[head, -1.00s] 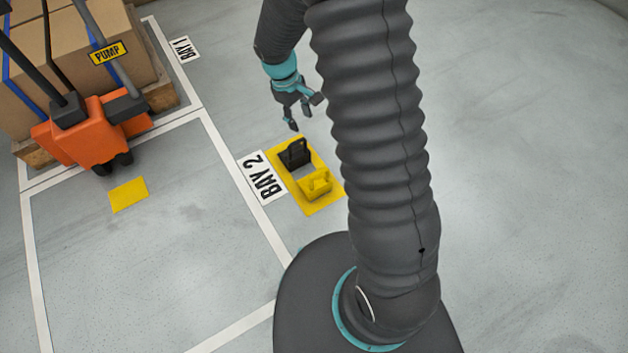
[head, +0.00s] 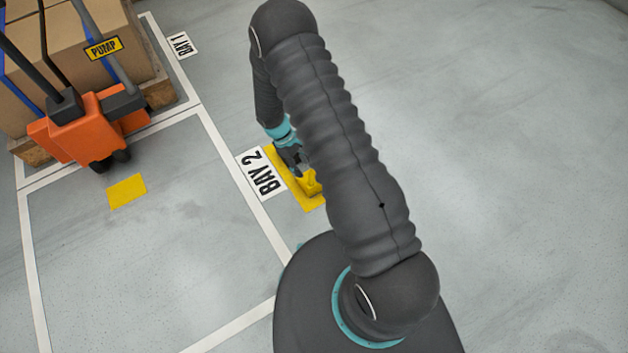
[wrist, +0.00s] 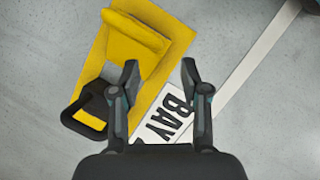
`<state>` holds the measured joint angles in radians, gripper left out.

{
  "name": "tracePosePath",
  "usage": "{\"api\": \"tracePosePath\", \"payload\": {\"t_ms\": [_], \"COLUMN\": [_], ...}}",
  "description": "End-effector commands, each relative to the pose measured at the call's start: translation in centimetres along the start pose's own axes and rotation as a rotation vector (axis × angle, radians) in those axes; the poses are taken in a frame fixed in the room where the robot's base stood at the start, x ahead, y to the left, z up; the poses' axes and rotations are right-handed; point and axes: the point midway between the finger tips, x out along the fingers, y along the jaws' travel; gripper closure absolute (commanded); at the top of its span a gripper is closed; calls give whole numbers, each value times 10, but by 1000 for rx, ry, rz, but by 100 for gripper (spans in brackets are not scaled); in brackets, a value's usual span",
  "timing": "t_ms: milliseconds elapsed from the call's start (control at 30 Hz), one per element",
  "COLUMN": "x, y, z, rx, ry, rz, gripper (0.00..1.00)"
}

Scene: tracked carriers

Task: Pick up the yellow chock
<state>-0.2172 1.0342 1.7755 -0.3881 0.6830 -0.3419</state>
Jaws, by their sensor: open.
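The yellow chock (head: 314,184) sits on the yellow floor patch (head: 308,204) beside the BAY 2 label. My arm partly hides it in the head view. In the wrist view the yellow chock (wrist: 136,38) lies at the upper left, beyond my left fingertip. My gripper (wrist: 160,70) is open and empty, with its fingers above the edge of the patch. In the head view my gripper (head: 297,167) is low, close to the yellow chock; contact cannot be told.
The BAY 2 label (head: 262,174) lies flat next to the patch, by a white floor line. An orange pump truck (head: 82,130) and a pallet of boxes (head: 25,98) stand at the left. Another yellow floor patch (head: 127,191) lies in the bay. The floor at right is clear.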

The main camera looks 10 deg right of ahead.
Motion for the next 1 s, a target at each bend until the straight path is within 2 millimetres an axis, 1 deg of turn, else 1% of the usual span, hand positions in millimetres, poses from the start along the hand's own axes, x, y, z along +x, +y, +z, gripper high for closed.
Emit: {"api": "tracePosePath", "payload": {"t_ms": [33, 133, 367, 467, 733, 800, 1000], "x": [9, 20, 30, 39, 75, 79, 79], "y": [0, 0, 0, 1, 3, 3, 3], "z": [0, 0, 0, 0, -1, -1, -1], "rx": [0, -1, 0, 1, 0, 1, 1], "ry": [-3, -1, 0, -1, -1, 0, 1], "rz": [-2, 0, 0, -1, -1, 0, 1], "gripper": [54, 54, 54, 54, 54, 54, 54]}}
